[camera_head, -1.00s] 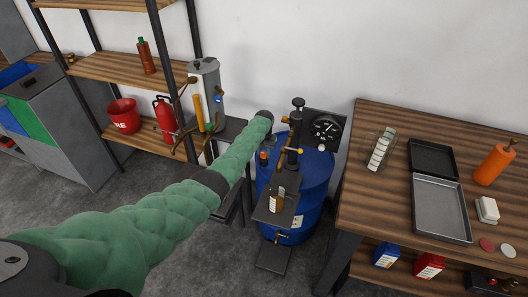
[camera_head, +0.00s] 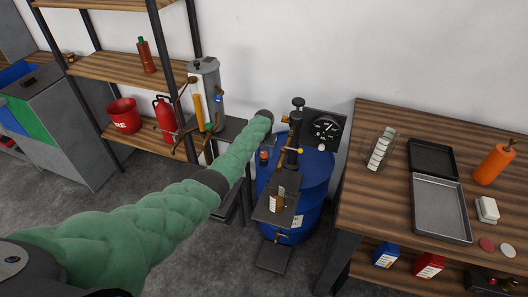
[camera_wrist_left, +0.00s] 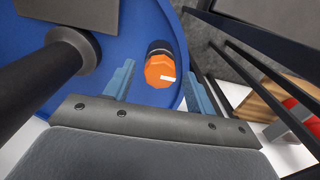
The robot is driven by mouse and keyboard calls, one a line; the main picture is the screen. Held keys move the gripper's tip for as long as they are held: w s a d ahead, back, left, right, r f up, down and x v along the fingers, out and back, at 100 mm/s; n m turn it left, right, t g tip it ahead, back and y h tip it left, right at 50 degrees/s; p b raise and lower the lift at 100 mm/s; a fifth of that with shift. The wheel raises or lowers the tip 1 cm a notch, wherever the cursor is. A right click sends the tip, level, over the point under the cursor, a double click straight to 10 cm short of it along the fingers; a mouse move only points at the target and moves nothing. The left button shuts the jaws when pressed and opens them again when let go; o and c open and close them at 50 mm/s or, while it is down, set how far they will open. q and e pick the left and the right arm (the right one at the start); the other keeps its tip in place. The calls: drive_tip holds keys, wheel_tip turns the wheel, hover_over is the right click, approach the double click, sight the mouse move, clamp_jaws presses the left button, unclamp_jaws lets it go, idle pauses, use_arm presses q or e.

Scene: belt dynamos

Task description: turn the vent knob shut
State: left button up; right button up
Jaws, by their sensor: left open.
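The vent knob (camera_wrist_left: 160,71) is orange with a white mark pointing right in the left wrist view, on a short black stem at the edge of the blue drum's lid (camera_wrist_left: 110,60). In the head view the small orange knob (camera_head: 264,156) sits at the left of the blue drum (camera_head: 313,178). My left gripper (camera_wrist_left: 160,85) is open, its two blue fingers on either side of the knob with gaps between. In the head view the left gripper (camera_head: 265,138) is above the knob, its fingers small and partly hidden. My right gripper is out of view.
A black pump column (camera_head: 294,135) rises from the drum beside the gripper, with a small shelf (camera_head: 268,215) in front. A round gauge (camera_head: 325,127) is behind. A grey cylinder (camera_head: 206,90) stands left; a wooden table (camera_head: 370,210) stands right.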

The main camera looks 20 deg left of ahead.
sight(264, 153)
use_arm(q)
drive_tip(key=shift+r, duration=0.6)
wheel_tip(264, 153, up, 6)
drive_tip(key=shift+f+b, duration=0.25)
drive_tip(key=shift+b, duration=0.4)
drive_tip(key=shift+r, duration=0.55)
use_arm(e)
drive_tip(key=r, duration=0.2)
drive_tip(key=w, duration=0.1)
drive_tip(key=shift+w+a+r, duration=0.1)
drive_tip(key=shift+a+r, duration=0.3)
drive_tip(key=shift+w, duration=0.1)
